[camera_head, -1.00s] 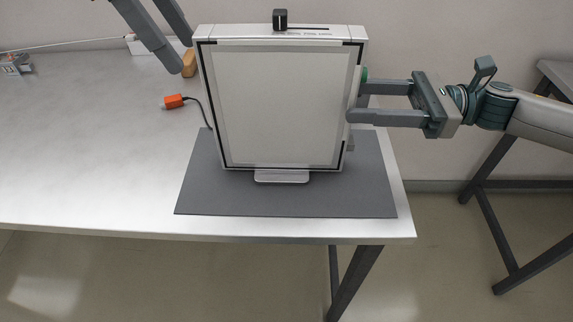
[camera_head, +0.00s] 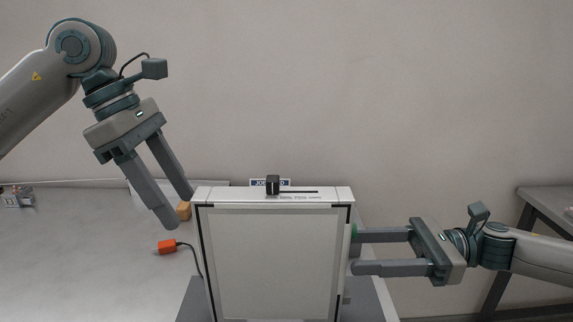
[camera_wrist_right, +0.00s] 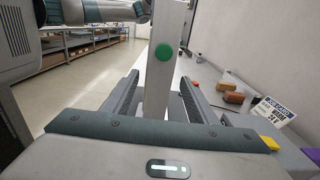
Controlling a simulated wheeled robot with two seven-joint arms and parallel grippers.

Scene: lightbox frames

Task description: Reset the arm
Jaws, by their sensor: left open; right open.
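A white lightbox frame (camera_head: 275,262) stands upright on a dark mat (camera_head: 372,300) on the table. A black slider knob (camera_head: 272,185) is on its top edge. My left gripper (camera_head: 183,212) is open and empty, pointing down at the upper left of the lightbox. My right gripper (camera_head: 353,252) is open at the lightbox's right side. In the right wrist view, a green round button (camera_wrist_right: 164,53) on the lightbox's narrow side lies between the open fingers. Whether a fingertip touches the lightbox cannot be told.
An orange plug (camera_head: 167,247) with a dark cable lies left of the lightbox, near a small tan block (camera_head: 184,211). A job card (camera_wrist_right: 270,109) stands behind. A small metal device (camera_head: 17,196) is at the far left. The table's left part is mostly clear.

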